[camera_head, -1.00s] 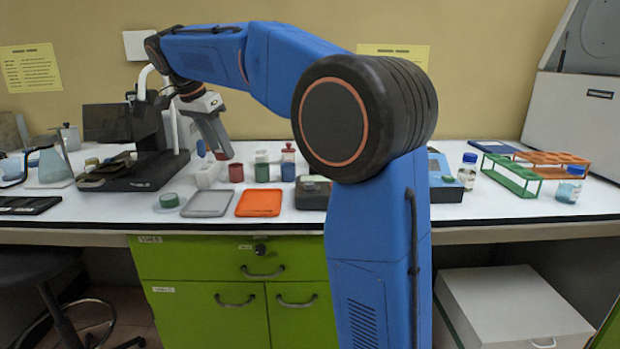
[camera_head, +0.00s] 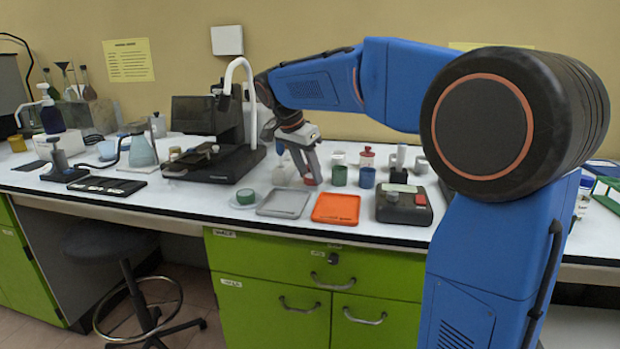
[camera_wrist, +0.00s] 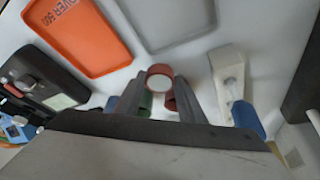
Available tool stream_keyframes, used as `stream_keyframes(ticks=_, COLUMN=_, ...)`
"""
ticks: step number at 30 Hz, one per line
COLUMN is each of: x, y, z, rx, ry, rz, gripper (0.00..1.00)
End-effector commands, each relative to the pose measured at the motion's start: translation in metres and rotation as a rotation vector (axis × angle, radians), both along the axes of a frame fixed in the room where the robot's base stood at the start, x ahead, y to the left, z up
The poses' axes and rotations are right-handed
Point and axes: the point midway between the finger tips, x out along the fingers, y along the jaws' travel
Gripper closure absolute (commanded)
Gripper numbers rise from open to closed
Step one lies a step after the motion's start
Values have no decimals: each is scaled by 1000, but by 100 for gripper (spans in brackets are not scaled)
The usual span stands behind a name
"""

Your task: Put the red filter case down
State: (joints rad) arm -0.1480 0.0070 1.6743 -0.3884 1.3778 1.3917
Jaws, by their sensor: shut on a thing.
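The red filter case (camera_wrist: 160,77) is a small round red cup with a pale top, held between my gripper's two fingers in the wrist view. My gripper (camera_head: 307,178) is shut on it. In the head view the gripper points down at the worktop behind the trays, and only a bit of red shows at its tips. I cannot tell whether the case touches the worktop. The orange tray also shows in the wrist view (camera_wrist: 78,35).
A green case (camera_head: 339,176) and a blue case (camera_head: 367,178) stand right of the gripper, with a red-topped container behind. A dark device (camera_head: 403,204) is right of the orange tray. A black stand (camera_head: 222,163) is left of the gripper. A green-topped dish (camera_head: 246,198) lies beside the grey tray.

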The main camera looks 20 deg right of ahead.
Motion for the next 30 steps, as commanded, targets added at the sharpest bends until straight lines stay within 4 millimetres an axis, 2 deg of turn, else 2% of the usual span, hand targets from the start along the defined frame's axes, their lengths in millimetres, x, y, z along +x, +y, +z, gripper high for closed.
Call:
stream_keyframes(ticks=4, x=0, y=0, z=-17, rx=0, ry=0, rz=1, gripper=85)
stream_keyframes(ticks=15, x=0, y=0, z=-20, rx=0, ry=1, rz=1, gripper=85)
stream_keyframes(ticks=16, x=0, y=0, z=-20, rx=0, ry=1, rz=1, gripper=59)
stream_keyframes(ticks=17, x=0, y=0, z=-20, rx=0, ry=1, rz=1, gripper=56)
stream_keyframes(ticks=26, x=0, y=0, z=-19, rx=0, ry=0, rz=0, gripper=56)
stream_keyframes(ticks=30, x=-1, y=3, z=-10, rx=-1, ry=-1, rz=0, gripper=56)
